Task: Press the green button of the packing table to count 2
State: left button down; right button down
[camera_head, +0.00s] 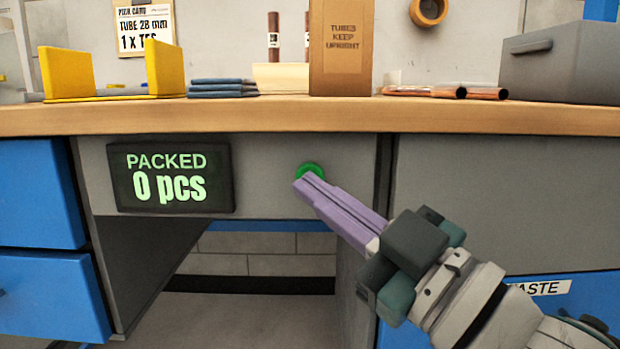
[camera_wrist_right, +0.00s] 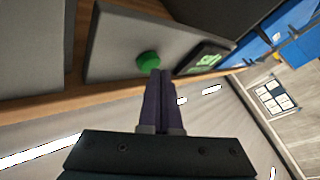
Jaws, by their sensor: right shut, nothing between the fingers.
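The green button (camera_head: 311,169) sits on the grey front panel of the packing table (camera_head: 265,160), under the wooden top. A dark display (camera_head: 170,178) left of it reads "PACKED 0 pcs". My right gripper (camera_head: 303,183) is shut and empty, its purple fingertips just in front of the button and covering its lower part in the head view. In the right wrist view the green button (camera_wrist_right: 148,61) shows just beyond the tips of my right gripper (camera_wrist_right: 160,74). I cannot tell whether they touch. My left gripper is not in view.
On the wooden top (camera_head: 250,115) stand a brown carton (camera_head: 341,45), a yellow holder (camera_head: 165,65), folded blue cloths (camera_head: 222,88), copper tubes (camera_head: 440,91) and a grey bin (camera_head: 560,65). Blue drawers (camera_head: 40,195) are at the left. Space under the panel is open.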

jog(key=shift+w, duration=0.4)
dwell(0.6)
jog(key=shift+s+p, duration=0.5)
jog(key=shift+s, duration=0.4)
jog(key=s+p, duration=0.2)
jog(key=s, duration=0.3)
jog(key=shift+p, duration=0.4)
